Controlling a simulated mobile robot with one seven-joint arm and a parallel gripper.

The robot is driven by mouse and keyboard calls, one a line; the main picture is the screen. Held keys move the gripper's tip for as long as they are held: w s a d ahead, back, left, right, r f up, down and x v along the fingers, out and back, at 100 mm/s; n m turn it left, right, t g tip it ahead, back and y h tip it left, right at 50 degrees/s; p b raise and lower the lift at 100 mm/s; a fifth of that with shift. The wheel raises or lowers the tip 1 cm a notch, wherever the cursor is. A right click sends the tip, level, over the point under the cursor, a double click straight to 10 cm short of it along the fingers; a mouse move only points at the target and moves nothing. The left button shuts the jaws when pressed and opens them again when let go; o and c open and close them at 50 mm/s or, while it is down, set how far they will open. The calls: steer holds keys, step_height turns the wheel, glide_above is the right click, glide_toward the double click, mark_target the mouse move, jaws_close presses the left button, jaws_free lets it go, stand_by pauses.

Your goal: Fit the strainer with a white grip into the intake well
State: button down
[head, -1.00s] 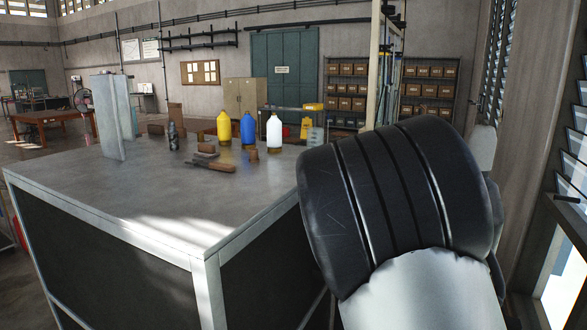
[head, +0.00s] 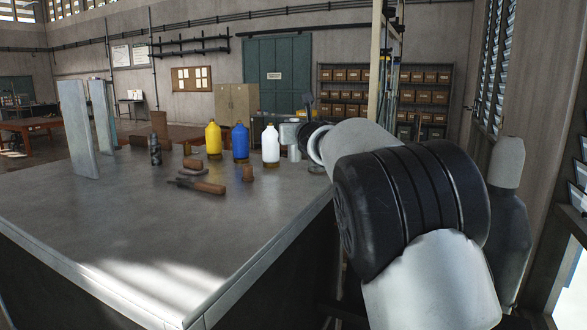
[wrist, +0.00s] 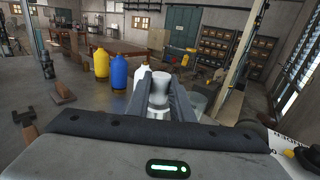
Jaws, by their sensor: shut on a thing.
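My gripper (wrist: 160,88) is shut on a pale, whitish-grey cylindrical piece (wrist: 158,97), which looks like the white grip of the strainer. The fingers hide its sides, and I cannot see its lower end. In the head view my gripper (head: 308,128) is partly hidden by my own arm, above the far right part of the bench. A pale grey cylinder (head: 289,136) shows just left of it; I cannot tell whether it is held. I cannot make out the intake well for certain.
Yellow (head: 213,138), blue (head: 240,140) and white (head: 271,144) bottles stand on the grey bench (head: 130,235), left of my gripper. A brown-handled tool (head: 205,187) lies before them. Upright grey panels (head: 78,130) stand at left. The front of the bench is clear.

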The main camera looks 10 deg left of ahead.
mark_target(296, 152)
steer(key=shift+f, duration=3.6)
steer(key=shift+f+b, duration=0.2)
steer(key=shift+b, duration=0.15)
steer(key=c, duration=1.6)
jaws_free()
steer(key=shift+o, duration=0.2)
steer(key=shift+r, duration=0.1)
